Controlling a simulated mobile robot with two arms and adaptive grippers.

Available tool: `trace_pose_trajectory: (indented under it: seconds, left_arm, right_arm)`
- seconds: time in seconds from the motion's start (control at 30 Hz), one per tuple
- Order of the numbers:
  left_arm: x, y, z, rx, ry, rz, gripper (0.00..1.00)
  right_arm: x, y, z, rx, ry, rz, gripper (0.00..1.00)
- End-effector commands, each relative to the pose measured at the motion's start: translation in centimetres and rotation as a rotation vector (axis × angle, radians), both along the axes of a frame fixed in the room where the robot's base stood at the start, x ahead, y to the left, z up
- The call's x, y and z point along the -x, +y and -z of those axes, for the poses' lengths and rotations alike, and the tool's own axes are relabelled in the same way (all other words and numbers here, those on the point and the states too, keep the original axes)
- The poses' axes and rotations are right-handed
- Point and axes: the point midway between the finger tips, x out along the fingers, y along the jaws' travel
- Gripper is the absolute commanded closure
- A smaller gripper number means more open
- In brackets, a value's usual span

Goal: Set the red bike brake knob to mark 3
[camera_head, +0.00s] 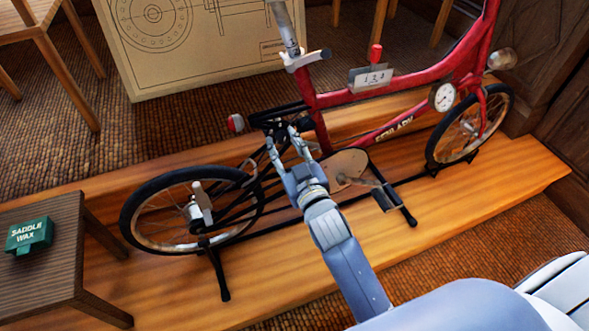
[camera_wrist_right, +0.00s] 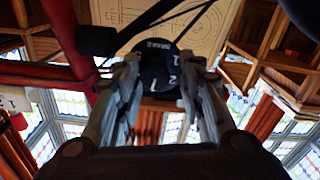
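The red bike (camera_head: 400,87) stands on a wooden platform. My right gripper (camera_head: 284,136) reaches to its rear part, beside the seat tube and above the rear wheel. In the right wrist view, a dark round knob (camera_wrist_right: 160,76) marked BRAKE shows between the fingertips of my right gripper (camera_wrist_right: 161,68). Marks 1 and 2 are readable on it; I cannot tell which mark is set. The fingers stand apart on either side of the knob; contact cannot be told. In the head view I cannot make out the knob clearly at the gripper. My left gripper is out of view.
A plate numbered 1 2 3 (camera_head: 370,78) with a red lever (camera_head: 376,53) sits on the bike frame. A round gauge (camera_head: 443,96) is further right. A stool (camera_head: 50,250) with a green saddle wax box (camera_head: 30,235) stands left. A drawing board (camera_head: 190,40) stands behind.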

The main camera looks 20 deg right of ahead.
Motion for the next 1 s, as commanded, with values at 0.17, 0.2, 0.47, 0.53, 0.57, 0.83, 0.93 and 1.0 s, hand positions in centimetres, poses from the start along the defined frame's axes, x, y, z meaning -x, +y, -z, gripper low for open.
trace_pose_trajectory:
  seconds: [0.17,0.2,0.47,0.53,0.57,0.83,0.93,1.0]
  left_arm:
    - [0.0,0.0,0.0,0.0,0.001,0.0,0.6]
    - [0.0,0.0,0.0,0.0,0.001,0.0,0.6]
    - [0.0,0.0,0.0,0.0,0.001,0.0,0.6]
    - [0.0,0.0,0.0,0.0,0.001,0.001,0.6]
    - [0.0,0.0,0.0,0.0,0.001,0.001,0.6]
    - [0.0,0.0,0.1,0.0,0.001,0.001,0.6]
    - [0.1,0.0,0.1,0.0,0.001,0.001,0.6]
    - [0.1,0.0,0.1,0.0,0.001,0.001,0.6]
  right_arm:
    - [4.2,-0.1,1.1,0.001,0.025,0.0,0.54]
    - [5.0,0.0,1.1,0.001,0.026,-0.001,0.54]
    - [8.8,0.1,0.9,-0.001,0.024,-0.004,0.54]
    - [9.5,0.1,0.9,0.0,0.022,-0.005,0.54]
    - [9.6,0.1,0.8,0.0,0.023,-0.006,0.54]
    - [10.2,0.2,0.8,0.0,0.022,-0.006,0.54]
    - [10.2,0.2,0.8,0.0,0.022,-0.006,0.54]
    - [10.2,0.2,0.8,0.0,0.022,-0.006,0.54]
